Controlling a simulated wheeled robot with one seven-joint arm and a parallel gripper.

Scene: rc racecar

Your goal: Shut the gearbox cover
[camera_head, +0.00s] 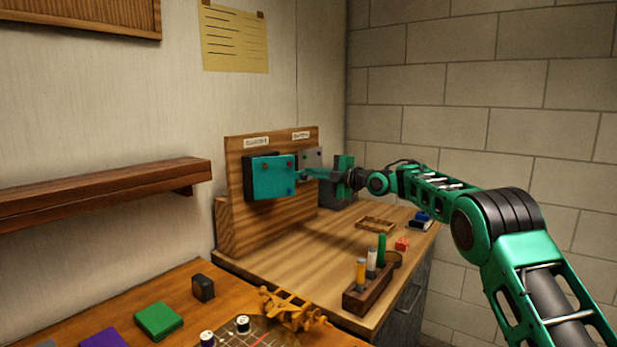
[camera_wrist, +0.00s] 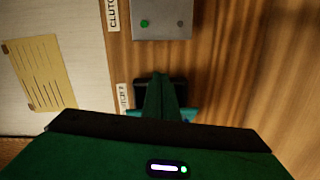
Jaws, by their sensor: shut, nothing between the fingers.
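A teal cover (camera_head: 270,177) with small red dots sits on a dark box (camera_head: 249,165) on the left of the upright wooden panel. I cannot tell whether it is fully closed; its label is too blurred to read. My gripper (camera_head: 303,173) is shut and empty, its fingertips at or close to the cover's right edge; contact is unclear. In the wrist view, my shut fingers (camera_wrist: 158,80) lie in front of the dark box (camera_wrist: 178,90), hiding most of it. Teal parts (camera_wrist: 188,114) show beside the fingers.
A grey box (camera_head: 312,158) is on the panel (camera_head: 237,205), right of the teal cover; it also shows in the wrist view (camera_wrist: 160,22). A wooden tube rack (camera_head: 367,295), a small tray (camera_head: 376,224) and a red block (camera_head: 402,243) stand on the bench. A shelf (camera_head: 105,192) juts out left.

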